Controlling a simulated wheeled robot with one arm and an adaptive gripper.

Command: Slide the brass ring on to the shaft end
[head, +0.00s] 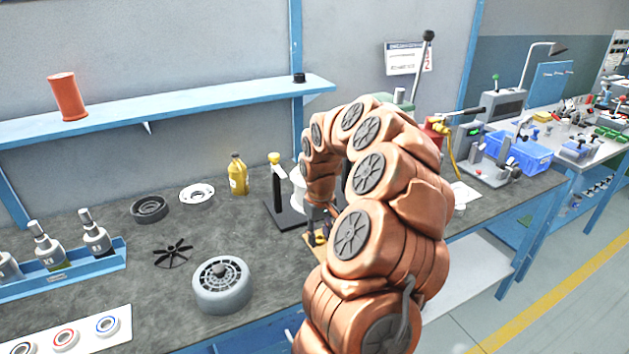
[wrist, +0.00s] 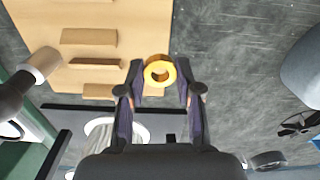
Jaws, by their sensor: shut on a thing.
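The brass ring (wrist: 158,71) is between the fingertips of my gripper (wrist: 160,86), near the upper middle of the wrist view. My gripper is shut on it, and its hole shows open and empty. In the head view my gripper (head: 319,232) is low beside the bench front, partly hidden by my arm. A grey round housing (head: 222,292) stands on the bench to the left, with a short shaft-like stub (head: 219,269) at its top middle. In the wrist view only the edge of a grey round body (wrist: 304,70) shows at the right, apart from the ring.
A wooden slotted holder (wrist: 91,37) lies beside the ring. A black fan wheel (head: 173,254), a dark ring part (head: 150,208) and a yellow bottle (head: 238,175) stand on the bench. A blue rack (head: 70,270) is at left. Bare bench lies between housing and bottle.

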